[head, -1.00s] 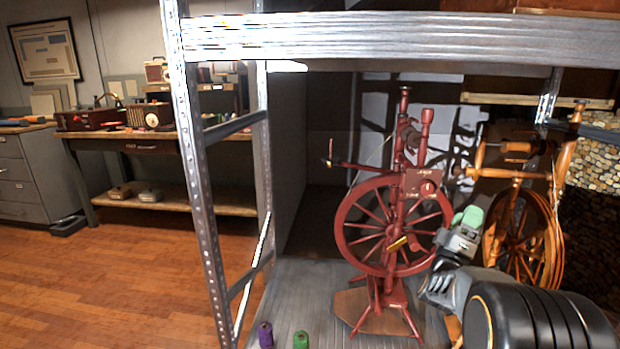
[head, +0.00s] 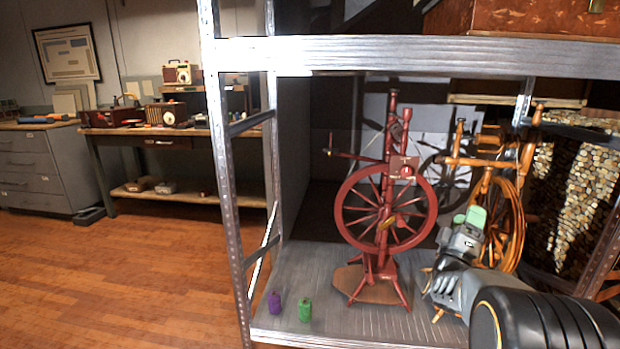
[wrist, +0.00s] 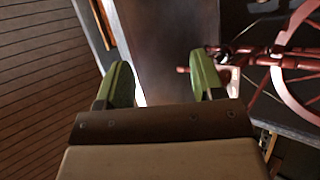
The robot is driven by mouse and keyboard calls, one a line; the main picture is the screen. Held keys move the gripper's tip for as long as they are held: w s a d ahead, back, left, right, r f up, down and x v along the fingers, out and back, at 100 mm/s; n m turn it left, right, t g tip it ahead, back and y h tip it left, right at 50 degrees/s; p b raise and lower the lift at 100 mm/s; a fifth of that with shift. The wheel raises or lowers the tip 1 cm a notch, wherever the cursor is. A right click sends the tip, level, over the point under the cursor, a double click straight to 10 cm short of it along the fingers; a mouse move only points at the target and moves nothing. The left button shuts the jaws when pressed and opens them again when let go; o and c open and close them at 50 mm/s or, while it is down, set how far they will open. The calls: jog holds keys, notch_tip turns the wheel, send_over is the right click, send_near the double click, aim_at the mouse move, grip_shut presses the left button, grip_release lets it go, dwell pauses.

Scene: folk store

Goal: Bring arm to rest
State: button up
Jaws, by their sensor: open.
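My gripper (wrist: 162,78) is open and empty in the wrist view, its two green fingers apart with only dark background between them. In the head view my gripper (head: 474,218) shows at the lower right as a green tip on my grey and black arm. It overlaps the lower part of a brown wooden spinning wheel (head: 512,220). A red spinning wheel (head: 388,208) stands upright on the shelf to the left of it. Part of the red wheel (wrist: 285,75) also shows at the right of the wrist view, beside the right finger. I cannot tell the exact gap.
The metal rack has a front post (head: 225,170) and an upper beam (head: 420,58). A purple spool (head: 274,303) and a green spool (head: 305,310) stand on its lower shelf (head: 300,270). A workbench (head: 150,133) is at the back left. The wooden floor (head: 130,270) at left is clear.

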jog(key=s+a+r+g+y+p, duration=0.3)
jog(key=a+r+g+y+p, duration=0.2)
jog(key=a+r+y+p, duration=0.8)
jog(key=s+a+m+g+y+p, duration=0.1)
jog(key=s+a+m+g+p, duration=0.1)
jog(key=s+g+p, duration=0.3)
jog(key=s+a+m+g+y+p, duration=0.2)
jog(key=s+a+g+p, duration=0.3)
jog(key=s+p, duration=0.7)
jog(key=s+m+g, duration=0.1)
jog(key=s, duration=0.2)
jog(key=shift+s+a+r, duration=0.15)
jog(key=shift+s+a, duration=0.15)
jog(key=shift+s, duration=0.05)
